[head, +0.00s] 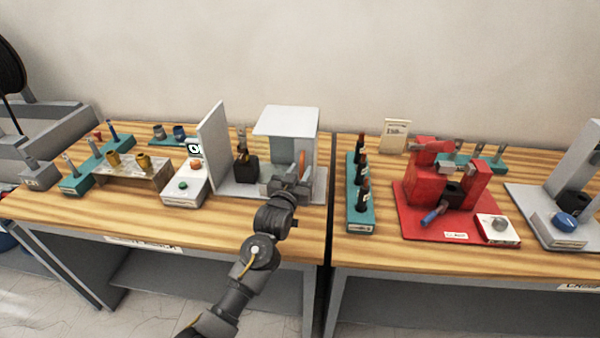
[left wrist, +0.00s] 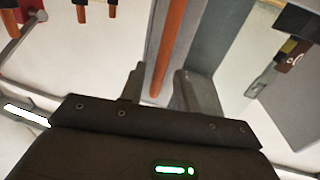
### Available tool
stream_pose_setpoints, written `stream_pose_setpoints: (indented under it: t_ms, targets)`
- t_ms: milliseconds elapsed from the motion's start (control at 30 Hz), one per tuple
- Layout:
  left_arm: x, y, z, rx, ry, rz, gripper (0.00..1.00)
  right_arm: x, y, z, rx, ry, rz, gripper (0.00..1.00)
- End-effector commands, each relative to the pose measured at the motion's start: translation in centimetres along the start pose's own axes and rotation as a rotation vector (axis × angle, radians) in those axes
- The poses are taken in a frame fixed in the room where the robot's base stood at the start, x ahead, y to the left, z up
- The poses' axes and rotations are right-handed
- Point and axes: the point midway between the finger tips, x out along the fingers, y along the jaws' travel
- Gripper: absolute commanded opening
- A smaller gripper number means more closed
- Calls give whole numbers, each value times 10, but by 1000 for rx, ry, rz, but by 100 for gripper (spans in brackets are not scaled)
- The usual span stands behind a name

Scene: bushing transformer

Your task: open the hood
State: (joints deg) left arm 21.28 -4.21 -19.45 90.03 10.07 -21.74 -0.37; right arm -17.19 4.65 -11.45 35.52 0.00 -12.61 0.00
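The hood (head: 286,121) is a white and grey box-like cover on a light base plate at the right of the left table. An upright orange bar (head: 301,160) shows at its front; in the left wrist view this orange bar (left wrist: 172,50) runs down between my fingers. My left gripper (head: 291,178) is in front of the hood. In the left wrist view its two fingers (left wrist: 163,88) are apart, one on each side of the bar, with gaps visible. I cannot tell whether the bar is within finger depth. My right gripper is not in view.
A white upright panel (head: 214,145) and a black part (head: 245,168) stand left of the hood. A white button box (head: 184,184) is further left. A teal rack of bottles (head: 360,195) and a red fixture (head: 432,180) stand on the right table.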

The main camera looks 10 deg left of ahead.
Motion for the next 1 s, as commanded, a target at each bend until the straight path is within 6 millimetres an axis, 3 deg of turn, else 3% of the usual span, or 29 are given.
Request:
stream_pose_setpoints:
  t_ms: [367,800,1000]
  targets:
    - [-4,1,1,-1,1,1,34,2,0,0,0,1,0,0]
    - [-81,0,3,-2,2,1,34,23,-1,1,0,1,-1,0]
    - [-103,0,1,0,0,2,34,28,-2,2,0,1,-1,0]
